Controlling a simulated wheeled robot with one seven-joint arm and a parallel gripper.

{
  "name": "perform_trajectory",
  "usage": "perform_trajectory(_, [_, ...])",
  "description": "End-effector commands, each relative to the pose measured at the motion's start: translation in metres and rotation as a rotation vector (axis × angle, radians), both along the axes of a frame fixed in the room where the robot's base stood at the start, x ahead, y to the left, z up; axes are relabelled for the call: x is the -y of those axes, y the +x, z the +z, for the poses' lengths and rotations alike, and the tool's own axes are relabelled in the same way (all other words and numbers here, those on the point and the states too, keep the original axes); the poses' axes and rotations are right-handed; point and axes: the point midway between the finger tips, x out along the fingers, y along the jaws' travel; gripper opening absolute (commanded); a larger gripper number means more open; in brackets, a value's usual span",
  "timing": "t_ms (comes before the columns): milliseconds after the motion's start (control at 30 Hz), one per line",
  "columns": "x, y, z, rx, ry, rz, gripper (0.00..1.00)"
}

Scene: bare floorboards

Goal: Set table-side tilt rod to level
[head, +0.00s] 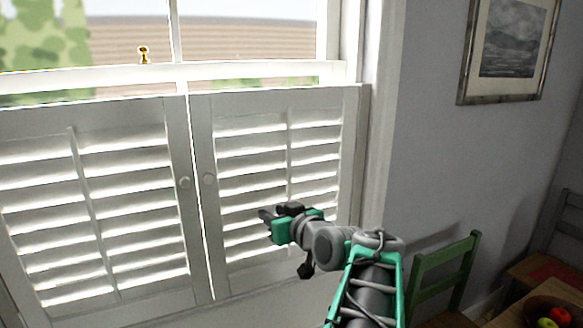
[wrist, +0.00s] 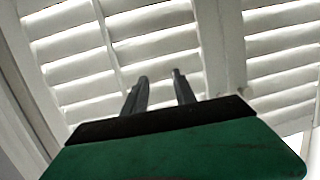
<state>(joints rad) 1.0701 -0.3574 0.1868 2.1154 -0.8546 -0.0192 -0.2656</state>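The table-side shutter panel (head: 357,140) is the right one of two white panels, nearer the table. Its thin white tilt rod (head: 289,140) runs upright down the slats; the lower part is hidden behind my gripper. The slats (head: 245,153) look tilted, with bright strips between them; their exact angle is hard to tell. In the wrist view the rod (wrist: 104,35) crosses the slats left of my fingers. My gripper (head: 274,212) is in front of this panel's lower half. Its two dark fingers (wrist: 160,76) stand apart with nothing visible between them, beside the rod.
The other shutter panel (head: 178,255), with its own tilt rod (head: 84,190), is at left. Round knobs (head: 184,183) sit by the meeting edges. A green chair (head: 443,262) and table (head: 515,315) with a fruit bowl (head: 546,306) stand at lower right. A framed picture (head: 466,75) hangs on the wall.

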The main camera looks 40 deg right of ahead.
Motion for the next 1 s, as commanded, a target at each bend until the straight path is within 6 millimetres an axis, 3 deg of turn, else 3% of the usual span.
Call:
perform_trajectory(33, [0.030, -0.015, 0.025, 0.072, -0.021, -0.045, 0.33])
perform_trajectory(100, [0.052, -0.029, 0.049, 0.152, -0.051, -0.078, 0.33])
perform_trajectory(200, [0.066, -0.038, 0.066, 0.208, -0.070, -0.098, 0.33])
perform_trajectory(267, [0.068, -0.034, 0.069, 0.216, -0.073, -0.097, 0.33])
perform_trajectory(633, [0.084, 0.028, 0.069, 0.213, -0.071, -0.094, 0.33])
perform_trajectory(967, [0.087, 0.035, 0.066, 0.213, -0.073, -0.098, 0.33])
perform_trajectory(1000, [0.087, 0.035, 0.066, 0.213, -0.073, -0.098, 0.29])
